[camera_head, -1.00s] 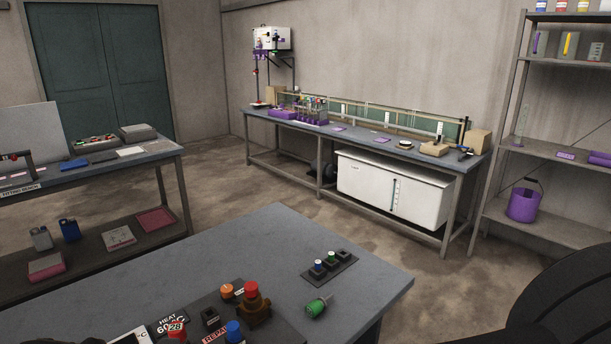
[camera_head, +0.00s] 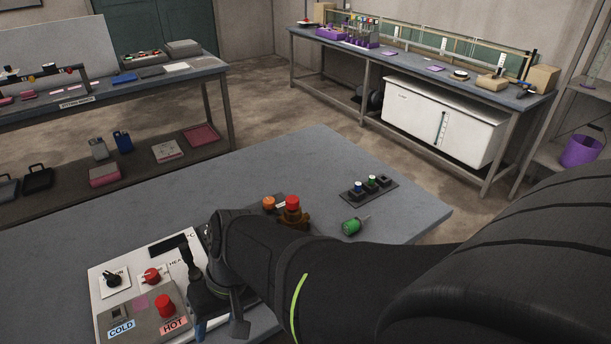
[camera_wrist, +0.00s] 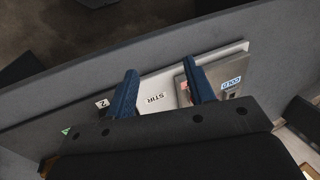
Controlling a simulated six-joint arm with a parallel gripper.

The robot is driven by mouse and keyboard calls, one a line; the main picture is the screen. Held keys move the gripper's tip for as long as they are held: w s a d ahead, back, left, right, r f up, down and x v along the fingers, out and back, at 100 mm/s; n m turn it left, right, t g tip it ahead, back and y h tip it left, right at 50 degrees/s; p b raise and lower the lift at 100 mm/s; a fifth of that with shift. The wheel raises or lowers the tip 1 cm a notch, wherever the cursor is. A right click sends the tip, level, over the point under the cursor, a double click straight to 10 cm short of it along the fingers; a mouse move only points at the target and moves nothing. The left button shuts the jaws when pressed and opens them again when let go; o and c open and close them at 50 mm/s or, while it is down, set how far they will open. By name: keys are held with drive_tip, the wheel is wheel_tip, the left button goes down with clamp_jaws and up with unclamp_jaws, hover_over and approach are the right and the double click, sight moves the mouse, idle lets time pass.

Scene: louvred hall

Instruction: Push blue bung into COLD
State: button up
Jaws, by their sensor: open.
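The COLD label (camera_head: 121,328) is blue, on a grey block at the lower left of the head view, with a small dark square behind it. The COLD label also shows in the wrist view (camera_wrist: 232,82), right of the fingers. A red bung (camera_head: 165,304) stands behind the HOT label (camera_head: 173,324). My gripper (camera_wrist: 160,65) is open, its two blue fingers apart with nothing seen between them; the STIR label (camera_wrist: 154,97) shows beyond. In the head view it is beside the block's right side, partly cut off below. I cannot make out the blue bung; my arm may hide it.
An orange bung (camera_head: 269,203) and a red-topped brown piece (camera_head: 292,211) stand behind my arm. A green-bodied tool (camera_head: 351,227) lies near a dark rack (camera_head: 370,190) of small capped pieces. The table's far left part is clear.

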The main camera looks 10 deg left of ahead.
drive_tip(key=w+d+m+t+y, duration=0.5)
drive_tip(key=w+m, duration=0.4)
drive_tip(key=m, duration=0.9)
drive_tip(key=w+d+m+t+y, duration=0.2)
drive_tip(key=w+d+m+t, duration=0.6)
drive_tip(key=m, duration=0.9)
drive_tip(key=shift+w+a+f+g+y, duration=0.1)
drive_tip(key=shift+w+a+f+g, duration=0.4)
drive_tip(key=shift+w+a, duration=0.95)
drive_tip(key=shift+w+a+f+g+y, duration=0.15)
drive_tip(key=shift+w+a+f, duration=0.8)
drive_tip(key=shift+a, duration=0.75)
drive_tip(key=shift+w+a+f+g+y, duration=0.1)
drive_tip(key=shift+w+a+f+g, duration=0.35)
drive_tip(key=shift+w+a, duration=1.05)
drive_tip(key=shift+s+a, duration=0.1)
drive_tip(key=shift+s, duration=0.05)
clamp_jaws()
